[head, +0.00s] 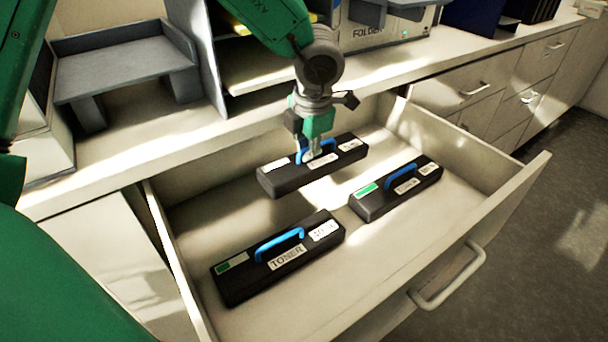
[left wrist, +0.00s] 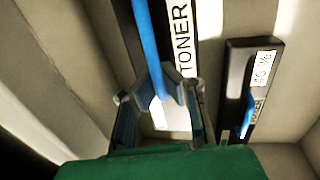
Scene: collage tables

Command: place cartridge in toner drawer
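My left gripper (head: 315,152) comes down from above into the open toner drawer (head: 430,248). It is shut on the blue handle of a black toner cartridge (head: 283,182), which lies across the back part of the drawer area. In the left wrist view the fingers (left wrist: 162,85) close around the blue handle (left wrist: 148,40), beside the white TONER label. I cannot tell whether this cartridge touches the drawer floor. My right gripper is not in view.
Two other black cartridges with blue handles lie in the drawer: one at front left (head: 240,284), one at right (head: 375,207). Bare floor shows along the drawer's right side. The counter (head: 140,160) behind holds a grey stand (head: 125,75) and shelves with folders.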

